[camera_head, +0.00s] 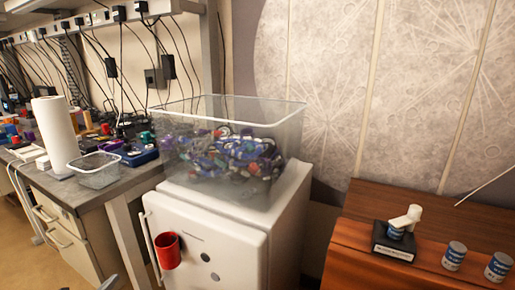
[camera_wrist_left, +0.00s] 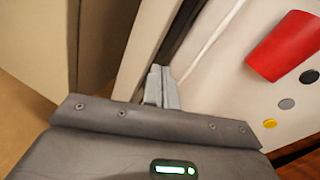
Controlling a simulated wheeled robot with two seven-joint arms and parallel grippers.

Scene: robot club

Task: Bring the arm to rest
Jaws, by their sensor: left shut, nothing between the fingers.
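My left gripper (camera_wrist_left: 160,80) shows in the left wrist view with its two grey fingers together and nothing between them. The fingers point toward the gap beside the white fridge. In the head view only a small grey piece of my left gripper (camera_head: 110,283) shows at the bottom edge, left of the fridge (camera_head: 215,240). I cannot tell from these views whether the fingers touch anything. My right gripper is not in view.
A red cup (camera_head: 167,251) is on the fridge front, also in the wrist view (camera_wrist_left: 283,46). A clear bin (camera_head: 285,125) of parts stands on the fridge. A cluttered workbench (camera_head: 62,188) is left; a wooden surface (camera_head: 350,240) with cans is right. Floor shows at lower left.

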